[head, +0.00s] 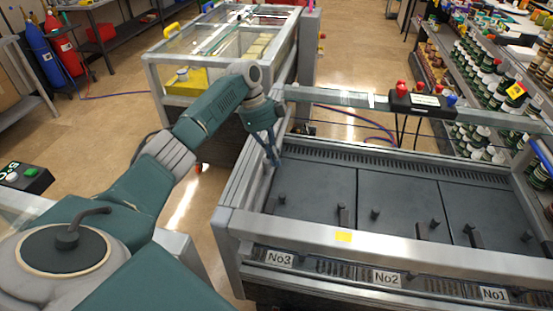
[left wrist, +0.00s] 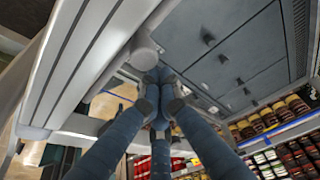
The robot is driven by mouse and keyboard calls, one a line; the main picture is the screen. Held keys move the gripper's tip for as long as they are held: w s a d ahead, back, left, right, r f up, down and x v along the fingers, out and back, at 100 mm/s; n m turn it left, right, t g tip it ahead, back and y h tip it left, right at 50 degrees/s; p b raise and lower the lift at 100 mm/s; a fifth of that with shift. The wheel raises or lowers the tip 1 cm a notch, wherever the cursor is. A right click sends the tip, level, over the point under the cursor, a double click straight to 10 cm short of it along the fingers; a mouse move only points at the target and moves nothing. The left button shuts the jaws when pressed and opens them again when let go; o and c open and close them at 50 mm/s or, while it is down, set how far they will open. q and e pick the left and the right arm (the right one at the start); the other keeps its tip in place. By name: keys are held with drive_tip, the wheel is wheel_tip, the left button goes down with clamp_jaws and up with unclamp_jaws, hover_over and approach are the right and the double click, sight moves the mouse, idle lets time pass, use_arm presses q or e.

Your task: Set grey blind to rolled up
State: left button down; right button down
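No hanging or rolled grey blind can be clearly made out in either view. The large grey machine (head: 380,238) stands at the right, with several dark grey flat panels (head: 315,190) behind its front rail. My left gripper (head: 274,158) points down at the machine's left rear corner, inside the frame. In the left wrist view its fingers (left wrist: 160,78) converge with tips together, and nothing shows between them. A round grey rod end (left wrist: 144,54) is just beyond the tips; contact cannot be told. My right gripper is out of view.
A bar with a black button box (head: 422,103) crosses the machine's rear. A glass-topped case (head: 225,50) stands behind my left arm. Shelves of bottles (head: 490,90) line the right. Blue and red gas cylinders (head: 45,52) stand at the left. Floor shows between the machines.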

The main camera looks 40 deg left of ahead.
use_arm(q)
drive_tip(key=v, duration=1.1)
drive_tip(key=shift+a+r, duration=0.15)
drive_tip(key=shift+r, duration=0.1)
